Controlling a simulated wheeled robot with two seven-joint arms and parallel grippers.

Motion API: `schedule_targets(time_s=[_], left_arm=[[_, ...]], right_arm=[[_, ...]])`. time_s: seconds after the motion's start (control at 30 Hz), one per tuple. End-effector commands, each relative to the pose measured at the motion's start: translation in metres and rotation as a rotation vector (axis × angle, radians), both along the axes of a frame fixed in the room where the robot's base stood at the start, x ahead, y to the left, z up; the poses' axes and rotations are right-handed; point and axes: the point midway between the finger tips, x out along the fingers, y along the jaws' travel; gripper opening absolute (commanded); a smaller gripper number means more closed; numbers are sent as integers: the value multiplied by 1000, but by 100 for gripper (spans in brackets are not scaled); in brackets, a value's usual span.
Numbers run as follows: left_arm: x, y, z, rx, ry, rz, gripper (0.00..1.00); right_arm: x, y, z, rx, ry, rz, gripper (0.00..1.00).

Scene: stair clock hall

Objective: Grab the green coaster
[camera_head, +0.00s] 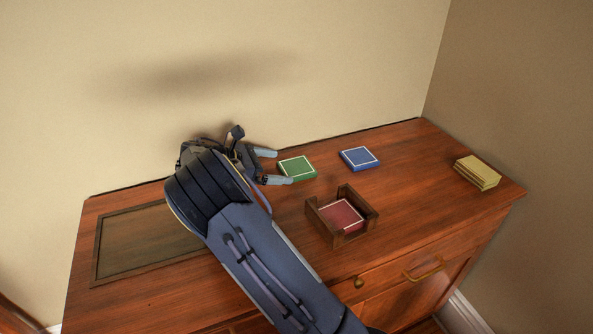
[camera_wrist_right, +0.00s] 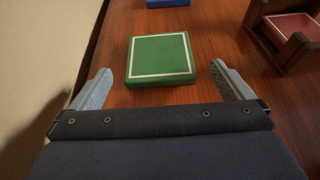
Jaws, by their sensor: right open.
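The green coaster (camera_head: 297,168) is a square with a pale border line, lying flat on the wooden cabinet top near the wall. My right gripper (camera_head: 279,167) is just left of it in the head view, low over the top, with its fingers pointing at the coaster. In the right wrist view the green coaster (camera_wrist_right: 160,58) lies ahead, between the lines of the two open fingertips (camera_wrist_right: 160,80). The fingers are apart and hold nothing. My left gripper is not in view.
A blue coaster (camera_head: 359,158) lies right of the green one. A wooden holder (camera_head: 327,231) with a red coaster (camera_head: 341,216) stands nearer the front. A yellow stack (camera_head: 477,172) sits at the right end. A dark inset panel (camera_head: 130,243) is at left. The wall (camera_head: 330,80) closes the back.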

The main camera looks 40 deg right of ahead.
Motion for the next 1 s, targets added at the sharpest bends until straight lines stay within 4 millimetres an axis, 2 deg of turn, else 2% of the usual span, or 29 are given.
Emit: schedule_targets(time_s=[0.1,0.23,0.53,0.9,1.0], left_arm=[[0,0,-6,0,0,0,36],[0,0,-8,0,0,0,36],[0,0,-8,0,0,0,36],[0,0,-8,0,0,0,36],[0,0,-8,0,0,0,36]], right_arm=[[-6,-18,-10,0,1,-4,100],[-10,-32,-15,0,1,-2,100],[-11,-36,-16,1,-1,-1,100],[-11,-36,-16,1,-1,-1,53],[-11,-36,-15,0,-1,-1,53]])
